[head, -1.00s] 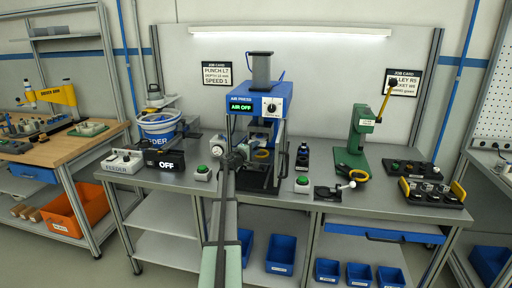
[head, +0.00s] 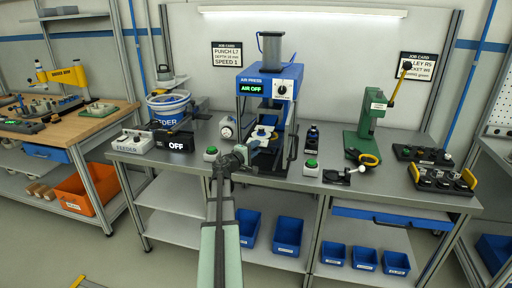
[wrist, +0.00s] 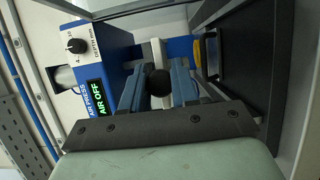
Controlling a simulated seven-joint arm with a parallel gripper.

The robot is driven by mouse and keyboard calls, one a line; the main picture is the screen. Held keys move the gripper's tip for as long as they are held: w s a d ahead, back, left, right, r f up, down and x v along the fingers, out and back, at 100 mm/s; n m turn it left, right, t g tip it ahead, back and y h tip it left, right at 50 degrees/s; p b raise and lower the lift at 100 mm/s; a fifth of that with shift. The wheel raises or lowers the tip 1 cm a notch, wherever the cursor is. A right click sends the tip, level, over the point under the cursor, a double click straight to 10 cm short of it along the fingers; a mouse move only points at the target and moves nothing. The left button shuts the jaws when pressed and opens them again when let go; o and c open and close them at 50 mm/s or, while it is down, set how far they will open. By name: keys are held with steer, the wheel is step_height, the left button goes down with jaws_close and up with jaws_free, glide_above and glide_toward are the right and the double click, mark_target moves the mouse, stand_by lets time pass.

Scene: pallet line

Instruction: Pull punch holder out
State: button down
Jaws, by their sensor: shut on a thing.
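The blue air press (head: 268,84) stands on the grey bench, its display reading AIR OFF. My gripper (head: 244,152) is low in front of the press opening, at its left side. In the wrist view my gripper (wrist: 157,84) has its two blue-grey fingers on either side of a black ball knob (wrist: 157,83), shut on it. I take this knob to be the handle of the punch holder. The rest of the holder is mostly hidden behind the knob and fingers, so I cannot tell how far it sits inside the press.
A round dial gauge (head: 227,130) stands left of the press. Green-button boxes (head: 210,154) and (head: 311,167) sit near the bench front on both sides. A green lever press (head: 371,122) stands to the right. A black OFF box (head: 174,142) is at left.

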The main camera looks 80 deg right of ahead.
steer(key=shift+a, duration=0.3)
steer(key=c, duration=1.2)
jaws_free()
steer(key=shift+a, duration=0.1)
steer(key=shift+o, duration=1.4)
steer(key=v, duration=1.3)
steer(key=shift+w+a, duration=0.2)
steer(key=shift+a, duration=0.05)
